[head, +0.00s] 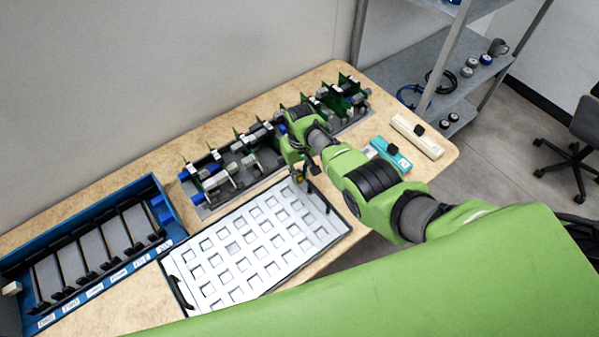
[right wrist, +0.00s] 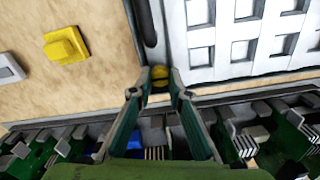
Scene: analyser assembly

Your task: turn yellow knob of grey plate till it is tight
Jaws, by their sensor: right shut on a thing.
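My right gripper (head: 300,179) points down at the plate's far right corner. In the right wrist view its two fingers (right wrist: 160,84) are shut on the small yellow knob (right wrist: 159,72) beside the plate's edge. The knob is mostly hidden between the fingertips, so its tightness cannot be told. My left gripper is not in view.
A row of green circuit boards and parts (head: 235,168) stands behind the plate. A blue bin (head: 167,226) with black dividers is at the left. Teal (head: 391,153) and cream (head: 418,137) objects lie at the right. A yellow block (right wrist: 66,45) lies on bare table.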

